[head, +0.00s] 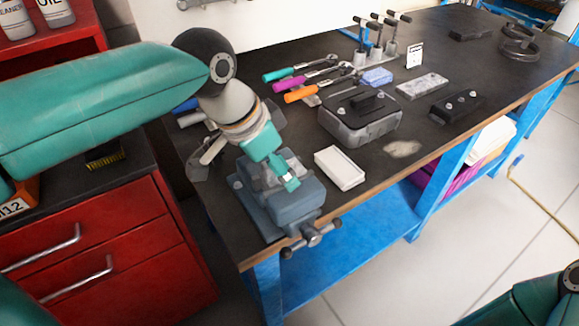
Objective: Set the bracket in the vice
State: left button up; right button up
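The blue-grey vice (298,207) is fixed at the near left corner of the workbench, its screw handle hanging over the front edge. My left gripper (284,178) reaches down over the vice from the left, its teal parts covering some of the jaws. A grey metal piece (262,178) shows at the jaws beside the gripper. It may be the bracket or part of the vice; I cannot tell. The fingertips are too small and covered to show whether they are shut or hold something. My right gripper is out of view; only part of that arm shows at bottom right.
A red drawer cabinet (95,245) stands left.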

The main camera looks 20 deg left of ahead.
pick_arm(q)
jog(key=v, duration=1.2)
dwell(0.3)
